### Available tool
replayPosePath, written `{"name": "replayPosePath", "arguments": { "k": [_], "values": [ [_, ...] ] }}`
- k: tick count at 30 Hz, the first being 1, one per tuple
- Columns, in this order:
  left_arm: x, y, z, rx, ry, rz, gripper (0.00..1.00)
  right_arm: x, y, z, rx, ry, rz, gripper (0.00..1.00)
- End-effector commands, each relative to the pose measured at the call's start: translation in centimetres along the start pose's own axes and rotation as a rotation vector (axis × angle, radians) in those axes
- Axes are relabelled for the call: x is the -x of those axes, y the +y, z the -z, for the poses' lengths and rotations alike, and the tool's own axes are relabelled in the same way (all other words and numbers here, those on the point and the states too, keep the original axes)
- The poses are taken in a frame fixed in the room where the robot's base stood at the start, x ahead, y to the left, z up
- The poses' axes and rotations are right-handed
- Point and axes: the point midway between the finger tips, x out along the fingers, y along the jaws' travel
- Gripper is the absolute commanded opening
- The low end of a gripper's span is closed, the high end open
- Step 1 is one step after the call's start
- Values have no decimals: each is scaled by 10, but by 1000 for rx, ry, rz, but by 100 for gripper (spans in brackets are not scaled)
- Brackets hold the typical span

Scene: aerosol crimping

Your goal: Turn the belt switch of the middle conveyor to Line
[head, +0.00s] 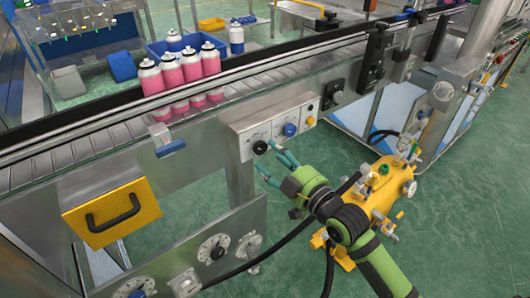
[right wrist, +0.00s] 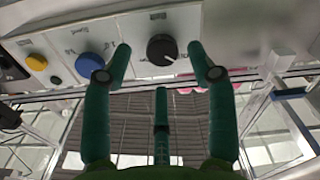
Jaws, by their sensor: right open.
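The belt switch (head: 260,147) is a round black knob at the left end of the light control panel (head: 277,138) on the middle conveyor's front. In the right wrist view the knob (right wrist: 161,47) shows a short pale pointer mark; its label is too small to read. My right gripper (head: 266,158) is open and empty, close in front of the panel. In the right wrist view its green fingers stand to either side of the knob, with a third finger below it. I cannot tell whether any finger touches the knob. My left gripper is not in view.
A blue knob (head: 290,130) and a yellow button (head: 310,121) sit right of the switch. Several pink cans (head: 172,75) stand on the conveyor. Yellow equipment (head: 385,190) stands on the floor at right.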

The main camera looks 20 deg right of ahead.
Motion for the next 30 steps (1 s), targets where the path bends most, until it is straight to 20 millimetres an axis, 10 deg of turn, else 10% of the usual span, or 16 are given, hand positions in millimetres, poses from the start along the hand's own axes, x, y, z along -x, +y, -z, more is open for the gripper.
{"name": "replayPosePath", "arguments": {
  "k": [17,22,30],
  "values": [
    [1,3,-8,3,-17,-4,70,-37,-1,-1,0,-2,1,58],
    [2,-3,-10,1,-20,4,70,-36,-1,-1,0,-2,1,2],
    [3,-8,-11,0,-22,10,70,-36,-1,-2,-6,-6,2,2]
  ]
}}
